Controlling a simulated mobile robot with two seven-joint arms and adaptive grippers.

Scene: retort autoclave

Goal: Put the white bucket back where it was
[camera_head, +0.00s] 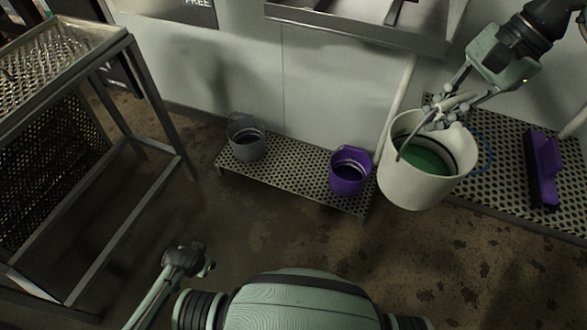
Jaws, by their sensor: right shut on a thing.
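The white bucket (420,187) hangs upright at the right in the head view, with green inside it. My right gripper (440,118) is shut on the white bucket at its far rim or handle; the fingers partly hide which. The bucket appears held in front of the perforated shelf, covering part of it. A low perforated shelf (290,171) stands against the wall, with a grey bucket (248,142) on its left part and a purple bucket (350,172) near its right end. My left gripper (199,262) is low at the bottom left, away from the buckets; its finger opening is unclear.
A metal rack table (128,45) stands at the left. A metal sink or counter (360,27) juts from the wall above the shelf. A second perforated shelf (514,184) at the right carries a purple brush head (544,168) and a blue ring. Stained floor is open in front.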

